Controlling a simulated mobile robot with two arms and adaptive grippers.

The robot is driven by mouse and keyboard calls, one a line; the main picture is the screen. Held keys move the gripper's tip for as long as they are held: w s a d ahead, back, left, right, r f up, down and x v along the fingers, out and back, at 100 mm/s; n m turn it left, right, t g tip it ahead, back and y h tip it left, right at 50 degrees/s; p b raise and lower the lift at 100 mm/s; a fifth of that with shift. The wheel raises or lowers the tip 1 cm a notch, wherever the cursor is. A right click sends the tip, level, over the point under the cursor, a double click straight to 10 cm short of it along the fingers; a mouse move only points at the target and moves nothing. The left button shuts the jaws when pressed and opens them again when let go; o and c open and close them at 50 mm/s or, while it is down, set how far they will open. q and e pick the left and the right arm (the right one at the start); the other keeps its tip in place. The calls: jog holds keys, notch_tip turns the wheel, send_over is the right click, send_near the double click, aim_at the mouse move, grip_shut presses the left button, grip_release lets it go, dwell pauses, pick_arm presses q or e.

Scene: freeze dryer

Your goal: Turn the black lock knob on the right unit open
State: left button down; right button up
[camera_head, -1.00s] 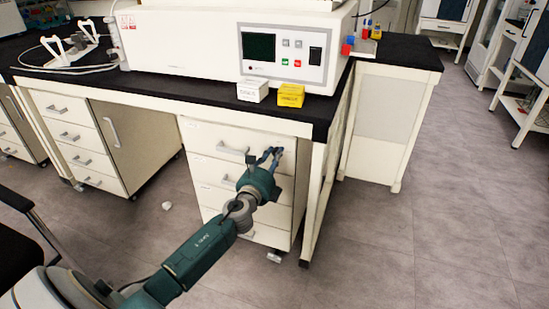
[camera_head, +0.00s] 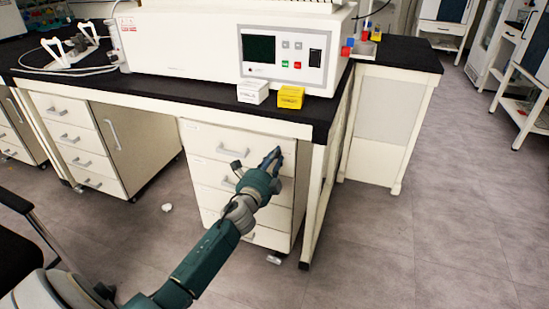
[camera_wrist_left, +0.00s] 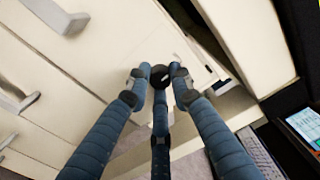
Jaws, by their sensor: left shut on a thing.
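The black lock knob (camera_wrist_left: 159,76) is on the pale front of the right drawer unit (camera_head: 205,160), near its upper right edge. In the left wrist view the knob sits between the blue fingertips of my left gripper (camera_wrist_left: 160,73), which is shut on it. A small light mark shows on the knob's face. In the head view my left gripper (camera_head: 277,155) is at the right side of the top drawer and hides the knob. My right gripper is not in either view.
The black bench top (camera_head: 200,97) overhangs the unit, with a white bench leg (camera_head: 318,190) close to the right of my gripper. Drawer handles (camera_head: 229,149) stick out to the left. A white box (camera_head: 252,92) and a yellow box (camera_head: 290,97) stand near the bench edge.

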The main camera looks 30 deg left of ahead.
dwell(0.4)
pick_arm(q)
jog(key=c, duration=1.5)
grip_release()
jog(key=shift+c, duration=0.2)
jog(key=v, duration=1.2)
jog(key=shift+s+f, duration=0.1)
